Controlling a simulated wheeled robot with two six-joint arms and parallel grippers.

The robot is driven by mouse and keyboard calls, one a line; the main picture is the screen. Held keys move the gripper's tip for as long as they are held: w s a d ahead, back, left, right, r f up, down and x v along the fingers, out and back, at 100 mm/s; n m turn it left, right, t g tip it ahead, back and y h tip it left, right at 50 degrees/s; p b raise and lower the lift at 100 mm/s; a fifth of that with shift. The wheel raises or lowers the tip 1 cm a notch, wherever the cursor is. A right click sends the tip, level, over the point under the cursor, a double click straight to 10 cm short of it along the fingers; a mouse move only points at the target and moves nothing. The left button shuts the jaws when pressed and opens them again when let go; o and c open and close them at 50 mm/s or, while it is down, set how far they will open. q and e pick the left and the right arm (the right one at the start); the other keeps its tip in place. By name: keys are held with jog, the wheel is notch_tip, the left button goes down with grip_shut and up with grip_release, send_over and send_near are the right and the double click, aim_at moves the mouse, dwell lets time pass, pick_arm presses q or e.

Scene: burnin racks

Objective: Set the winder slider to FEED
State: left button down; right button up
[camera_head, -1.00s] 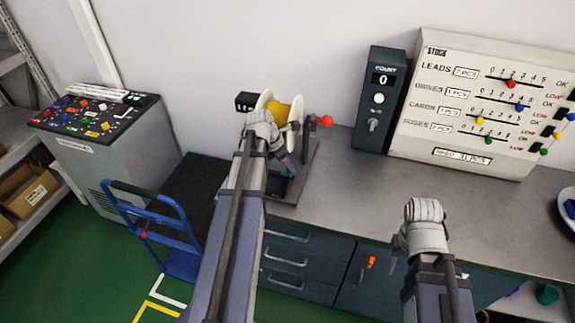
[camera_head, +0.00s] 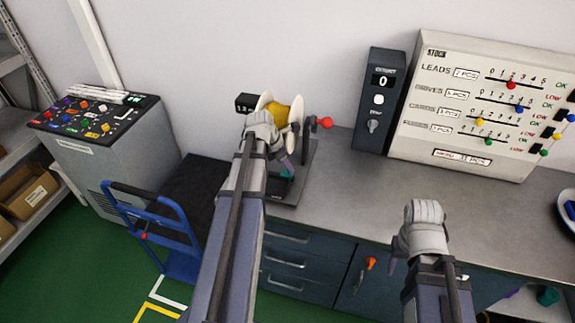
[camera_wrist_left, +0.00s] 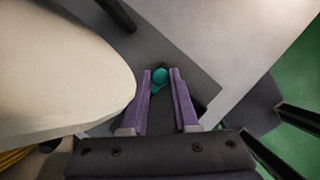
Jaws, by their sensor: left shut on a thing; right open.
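The winder stands at the left end of the bench, with a yellow spool (camera_head: 284,109) between cream flanges and a red crank knob (camera_head: 325,122) on its right. The slider's teal knob (camera_wrist_left: 159,77) sits low on the dark winder base (camera_wrist_left: 190,65); a little teal also shows in the head view (camera_head: 287,173). My left gripper (camera_wrist_left: 161,85) is shut on the teal knob, its purple fingers at either side. The slider's markings cannot be read. My right gripper (camera_head: 392,264) is open and empty in front of the bench's front edge.
A cream flange (camera_wrist_left: 60,75) is close left of my left fingers. A dark counter box (camera_head: 379,100) and the stock board (camera_head: 470,105) stand at the back. A blue cart (camera_head: 150,225) is left of the bench. The middle bench top (camera_head: 340,195) is clear.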

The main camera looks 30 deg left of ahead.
dwell(0.6)
pick_arm(q)
jog(key=shift+s+a, duration=0.25)
jog(key=shift+a, duration=0.7)
jog(key=shift+s+a, duration=0.2)
jog(key=shift+a, duration=0.75)
jog(key=shift+d, duration=0.1)
jog(key=c, duration=0.7)
grip_release()
jog(key=p+v, duration=0.7)
jog(key=shift+s+r, duration=0.1)
jog(key=shift+r, duration=0.25)
